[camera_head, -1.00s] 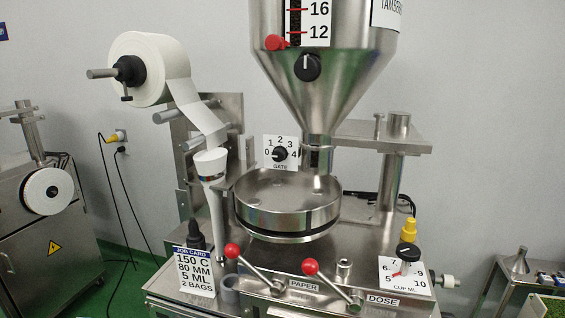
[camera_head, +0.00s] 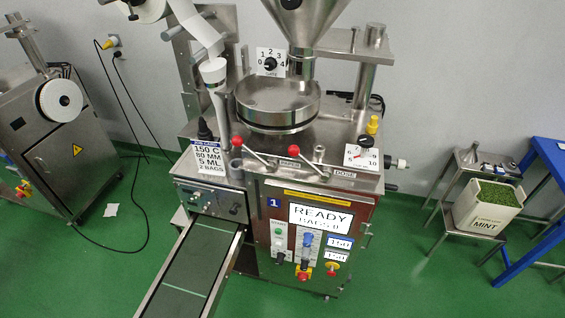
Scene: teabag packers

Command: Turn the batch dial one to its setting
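The teabag machine (camera_head: 320,205) stands in the middle with a blue "1" label on its front. Its lit screen (camera_head: 320,217) reads "READY" and a bags count that looks like 0. A light panel below it carries a blue knob (camera_head: 307,240); its scale is too small to read, and I cannot tell whether it is the batch dial. The job card (camera_head: 207,160) reads 150 C, 80 MM, 5 ML, 2 BAGS. The gate dial (camera_head: 270,64) and the cup dial (camera_head: 365,141) sit higher on the machine. Neither of my grippers is in view.
A conveyor (camera_head: 187,275) runs from the machine toward the front left. Red-knobbed levers (camera_head: 237,142) stick out above the front panel. A mint bin (camera_head: 488,208) sits on a stand at right. Green floor (camera_head: 420,285) is clear at front right.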

